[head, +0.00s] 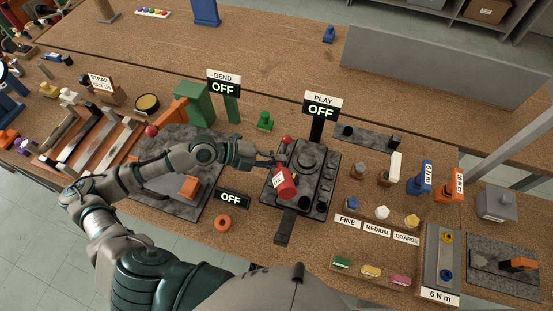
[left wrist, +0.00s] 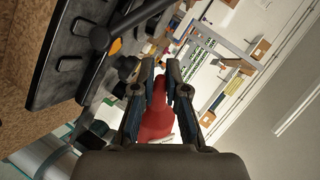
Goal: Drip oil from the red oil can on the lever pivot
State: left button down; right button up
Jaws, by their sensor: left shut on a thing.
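The red oil can (head: 287,186), with a white label, is held over the front left of a black fixture (head: 318,178). It looks tilted. My left gripper (head: 273,165) is shut on it. In the left wrist view the red can (left wrist: 157,118) sits between the two fingers (left wrist: 160,85), its narrower end pointing away from the wrist. A dark rod with a round end (left wrist: 100,38) shows at the upper left there, on the black fixture. I cannot tell for sure which part is the lever pivot, or whether any oil drips. My right gripper is not in view.
A PLAY sign (head: 321,105) reading OFF stands behind the fixture; another OFF display (head: 233,197) is at its left. An orange ring (head: 222,223) lies near the front. Labelled FINE, MEDIUM and COARSE items and torque tools (head: 421,178) crowd the right.

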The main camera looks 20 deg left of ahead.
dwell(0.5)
pick_arm(q)
jog(key=shift+m+t+y, duration=0.3)
jog(key=shift+m+t, duration=0.2)
jog(key=shift+m, duration=0.2)
jog(key=shift+m, duration=0.3)
jog(key=shift+r+p, duration=2.85)
jog(key=shift+r, duration=1.7)
jog(key=shift+f, duration=0.1)
